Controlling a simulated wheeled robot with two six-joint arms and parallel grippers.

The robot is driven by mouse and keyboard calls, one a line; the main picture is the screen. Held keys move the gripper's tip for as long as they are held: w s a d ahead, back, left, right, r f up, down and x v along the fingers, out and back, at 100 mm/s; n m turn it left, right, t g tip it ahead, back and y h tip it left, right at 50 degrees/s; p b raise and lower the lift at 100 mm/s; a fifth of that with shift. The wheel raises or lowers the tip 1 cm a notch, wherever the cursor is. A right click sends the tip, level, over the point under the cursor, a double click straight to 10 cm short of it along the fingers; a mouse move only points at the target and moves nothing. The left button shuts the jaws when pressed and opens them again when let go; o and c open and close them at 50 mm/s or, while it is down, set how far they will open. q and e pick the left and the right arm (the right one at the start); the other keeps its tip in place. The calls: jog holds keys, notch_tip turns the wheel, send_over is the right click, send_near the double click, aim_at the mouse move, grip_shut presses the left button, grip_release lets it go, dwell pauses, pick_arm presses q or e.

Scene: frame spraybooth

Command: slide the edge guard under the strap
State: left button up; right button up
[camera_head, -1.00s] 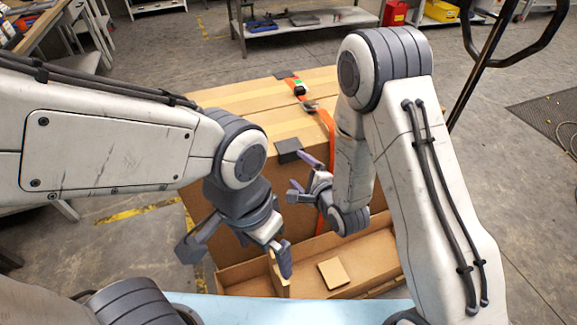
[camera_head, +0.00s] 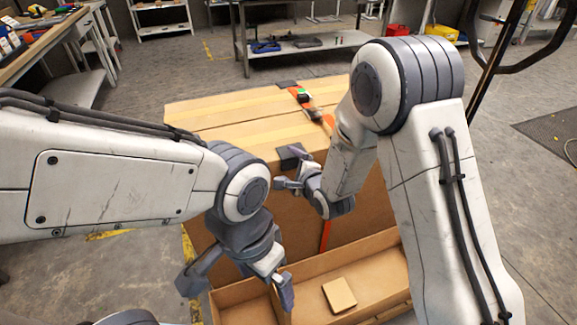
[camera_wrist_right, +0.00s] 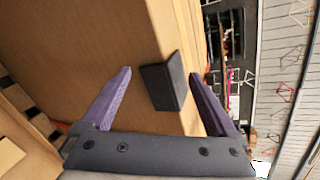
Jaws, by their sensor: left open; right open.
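The black edge guard (camera_head: 291,156) sits on the near top edge of the large cardboard box, folded over it, left of the strap and apart from it. The orange strap (camera_head: 325,236) runs over the box and down its front; my right arm hides part of it. My right gripper (camera_head: 289,172) is open at the guard. In the right wrist view the guard (camera_wrist_right: 163,87) shows between the open fingers (camera_wrist_right: 160,75); contact cannot be told. My left gripper (camera_head: 236,285) is open and empty, low in front of the box.
An open cardboard tray (camera_head: 378,295) holding a small tan piece (camera_head: 339,294) lies in front, close under my left gripper.

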aim_at(318, 155)
jog(key=shift+w+a+f, duration=0.2)
jog(key=shift+w, duration=0.2)
grip_shut()
jog(key=c, duration=0.9)
grip_release()
jog(key=shift+c, duration=0.2)
jog(key=shift+f, duration=0.1)
jog(key=shift+c, duration=1.4)
jog(key=shift+w+d+f+p, duration=0.15)
jog(key=shift+w+d, duration=0.45)
jog(key=shift+d, duration=1)
jog(key=shift+w+d+r+p, duration=0.15)
jog(key=shift+w+d, duration=0.5)
jog(key=shift+d, duration=0.95)
jog(key=shift+w+d+f+p, duration=0.1)
jog(key=shift+w+d+p, duration=0.35)
jog(key=shift+d, duration=1.15)
jog(key=shift+w, duration=0.15)
